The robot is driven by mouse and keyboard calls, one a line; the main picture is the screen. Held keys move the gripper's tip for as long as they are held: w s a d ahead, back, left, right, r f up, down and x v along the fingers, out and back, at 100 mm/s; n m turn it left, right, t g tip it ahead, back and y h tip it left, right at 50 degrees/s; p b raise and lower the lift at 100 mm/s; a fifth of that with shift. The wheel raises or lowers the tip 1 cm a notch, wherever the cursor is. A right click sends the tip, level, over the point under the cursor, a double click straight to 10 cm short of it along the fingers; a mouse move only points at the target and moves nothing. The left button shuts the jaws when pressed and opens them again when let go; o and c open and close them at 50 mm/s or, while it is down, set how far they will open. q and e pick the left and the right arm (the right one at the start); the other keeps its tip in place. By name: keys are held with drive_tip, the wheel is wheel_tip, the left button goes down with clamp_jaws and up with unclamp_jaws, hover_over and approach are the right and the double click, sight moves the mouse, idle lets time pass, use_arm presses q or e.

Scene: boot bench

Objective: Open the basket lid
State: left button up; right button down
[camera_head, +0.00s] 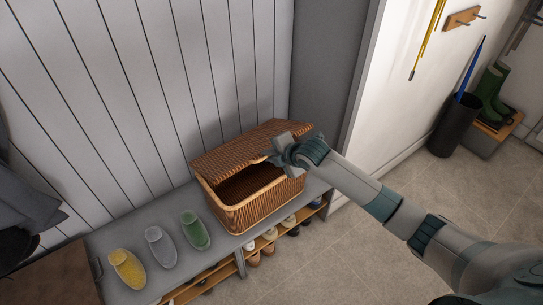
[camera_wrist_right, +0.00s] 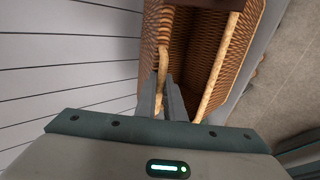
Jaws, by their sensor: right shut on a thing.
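A brown wicker basket (camera_head: 253,212) stands on the grey bench. Its lid (camera_head: 235,147) is raised part way at the front, with a dark gap between lid and rim. My right gripper (camera_head: 270,157) is at the lid's front edge, toward its right end, and is shut on it. In the right wrist view the two fingers (camera_wrist_right: 167,100) close around the pale lid edge (camera_wrist_right: 163,65), with the basket's open inside beside them. The gripper and wrist hide the lid's right front part. My left gripper is not in view.
Yellow, grey and green slippers (camera_head: 127,268) lie on the bench (camera_head: 88,247) left of the basket. Shoes (camera_head: 270,234) fill the shelf below. A panelled wall (camera_head: 150,80) is close behind. A black umbrella stand (camera_head: 454,128) and green boots (camera_head: 490,90) are far right. The floor between is clear.

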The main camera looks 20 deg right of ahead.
drive_tip(key=shift+w+a+r+g+p, duration=0.15)
drive_tip(key=shift+w+r+p, duration=0.25)
drive_tip(key=shift+r, duration=0.2)
drive_tip(key=shift+w+a+r+g+p, duration=0.15)
drive_tip(key=shift+w+r+p, duration=0.1)
drive_tip(key=shift+r+p, duration=0.3)
drive_tip(key=shift+w+a+r+p, duration=0.3)
drive_tip(key=shift+w+r, duration=0.2)
drive_tip(key=shift+r, duration=0.1)
drive_tip(key=shift+w+a+r+p, duration=0.15)
drive_tip(key=shift+w+r+p, duration=0.15)
drive_tip(key=shift+w+r, duration=0.2)
drive_tip(key=c, duration=1.8)
unclamp_jaws()
drive_tip(key=shift+c, duration=0.2)
drive_tip(key=shift+v, duration=0.75)
drive_tip(key=b+v, duration=0.3)
drive_tip(key=v, duration=1.3)
drive_tip(key=shift+a, duration=0.2)
